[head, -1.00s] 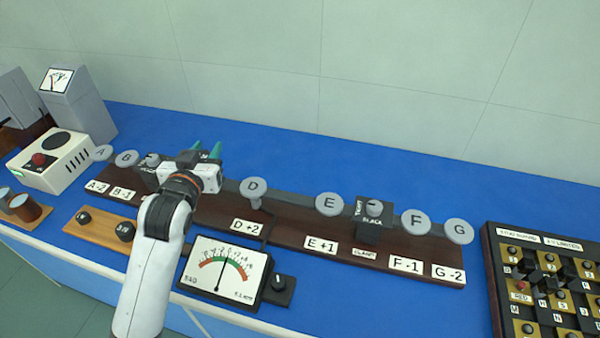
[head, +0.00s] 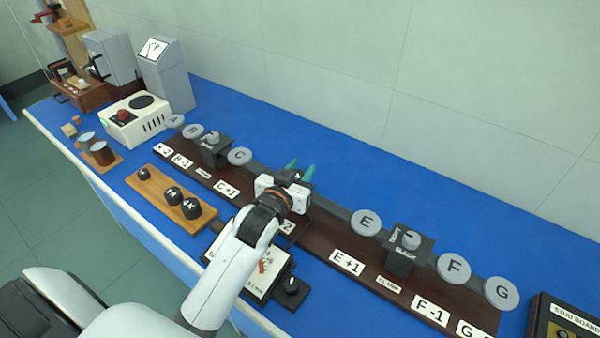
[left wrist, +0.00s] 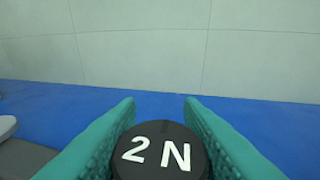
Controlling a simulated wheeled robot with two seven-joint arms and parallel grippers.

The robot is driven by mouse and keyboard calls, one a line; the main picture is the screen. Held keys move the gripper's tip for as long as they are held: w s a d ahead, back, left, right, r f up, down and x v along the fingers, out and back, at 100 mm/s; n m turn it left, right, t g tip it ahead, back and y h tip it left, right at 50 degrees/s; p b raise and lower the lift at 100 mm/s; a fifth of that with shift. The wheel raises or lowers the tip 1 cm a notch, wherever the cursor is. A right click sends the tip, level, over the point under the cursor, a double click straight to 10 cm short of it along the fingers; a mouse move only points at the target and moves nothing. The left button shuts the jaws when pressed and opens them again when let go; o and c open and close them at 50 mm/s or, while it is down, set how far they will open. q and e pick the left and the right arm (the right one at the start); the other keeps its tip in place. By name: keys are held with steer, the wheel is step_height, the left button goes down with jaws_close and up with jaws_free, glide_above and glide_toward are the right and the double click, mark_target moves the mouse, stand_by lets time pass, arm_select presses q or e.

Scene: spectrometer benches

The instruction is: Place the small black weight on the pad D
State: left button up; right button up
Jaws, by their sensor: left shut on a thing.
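My left gripper (head: 300,168) has green fingertips and is shut on a small black weight. The weight (left wrist: 160,152) is marked "2 N" and sits between the fingers in the left wrist view. The gripper is over the beam between pad C (head: 239,156) and pad E (head: 366,222). Pad D is hidden behind the gripper and wrist, and its label is mostly covered. I cannot tell whether the weight touches the pad. My right gripper is not in view.
Black clamps (head: 408,252) and (head: 215,150) sit on the beam. A wooden tray (head: 158,190) holds 3 black weights. A dial meter (head: 245,270) lies partly under my arm. The blue bench (head: 480,210) behind the beam is clear.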

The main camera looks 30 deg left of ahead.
arm_select(q)
steer(key=shift+f, duration=0.3)
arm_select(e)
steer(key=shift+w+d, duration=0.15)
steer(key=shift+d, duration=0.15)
arm_select(q)
steer(key=shift+f, duration=0.15)
steer(key=o, duration=1.1)
steer(key=shift+r, duration=0.2)
steer(key=s+r+b, duration=0.1)
steer(key=s, duration=1.1)
steer(key=shift+d+r, duration=0.3)
steer(key=shift+r, duration=0.05)
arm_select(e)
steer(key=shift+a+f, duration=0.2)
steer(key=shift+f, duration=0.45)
